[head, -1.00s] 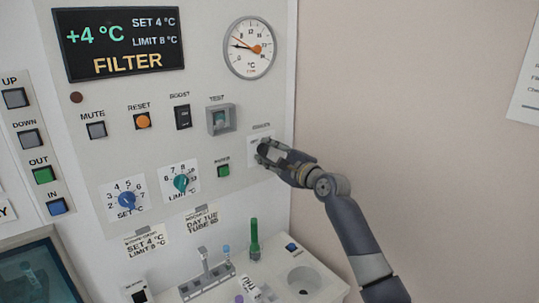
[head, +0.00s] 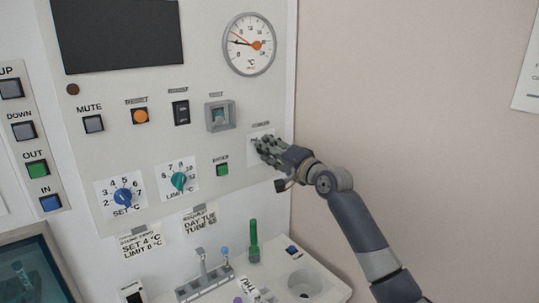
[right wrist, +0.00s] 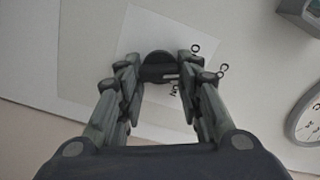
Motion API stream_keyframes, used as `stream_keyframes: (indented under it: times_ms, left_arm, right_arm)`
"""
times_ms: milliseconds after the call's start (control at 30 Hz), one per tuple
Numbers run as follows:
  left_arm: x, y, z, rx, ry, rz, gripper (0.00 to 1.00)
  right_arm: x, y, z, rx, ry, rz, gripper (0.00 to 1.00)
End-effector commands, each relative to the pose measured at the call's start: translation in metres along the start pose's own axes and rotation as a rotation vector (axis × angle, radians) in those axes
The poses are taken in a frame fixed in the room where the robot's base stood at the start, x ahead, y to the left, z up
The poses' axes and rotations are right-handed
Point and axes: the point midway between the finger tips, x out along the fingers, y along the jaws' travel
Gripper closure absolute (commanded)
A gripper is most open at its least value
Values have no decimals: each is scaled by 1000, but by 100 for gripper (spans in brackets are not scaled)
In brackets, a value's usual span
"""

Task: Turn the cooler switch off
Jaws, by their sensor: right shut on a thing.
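The cooler switch is a dark round knob (right wrist: 158,64) with a pale line across it, on a white label plate (head: 262,132) at the right edge of the panel. In the head view, my right gripper (head: 263,147) covers the knob. In the right wrist view, my right gripper's fingertips (right wrist: 160,70) are on both sides of the knob, shut on it. Partly hidden lettering shows beside it. The display (head: 123,36) at the top of the panel is blank and dark. My left gripper is not in view.
Left of the gripper are a framed test switch (head: 220,116), a small green button (head: 222,169) and a teal knob (head: 178,180). A round gauge (head: 249,44) is above. Below, a shelf holds a green tube (head: 254,240) and a rack.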

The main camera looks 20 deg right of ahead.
Motion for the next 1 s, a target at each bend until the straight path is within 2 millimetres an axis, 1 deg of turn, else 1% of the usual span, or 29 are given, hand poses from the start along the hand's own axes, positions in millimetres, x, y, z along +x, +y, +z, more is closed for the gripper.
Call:
stream_keyframes:
  times_ms: [33,200,400,633,1000]
  left_arm:
    - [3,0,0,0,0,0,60]
    - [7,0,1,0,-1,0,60]
    - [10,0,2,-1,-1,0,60]
    - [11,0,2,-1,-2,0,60]
    - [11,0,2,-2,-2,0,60]
  right_arm:
    - [0,1,0,-37,1,0,91]
    - [0,0,0,-150,1,1,91]
    - [0,-1,0,-237,0,0,91]
    - [0,-2,0,-282,1,0,91]
    - [0,-2,-1,-289,1,0,91]
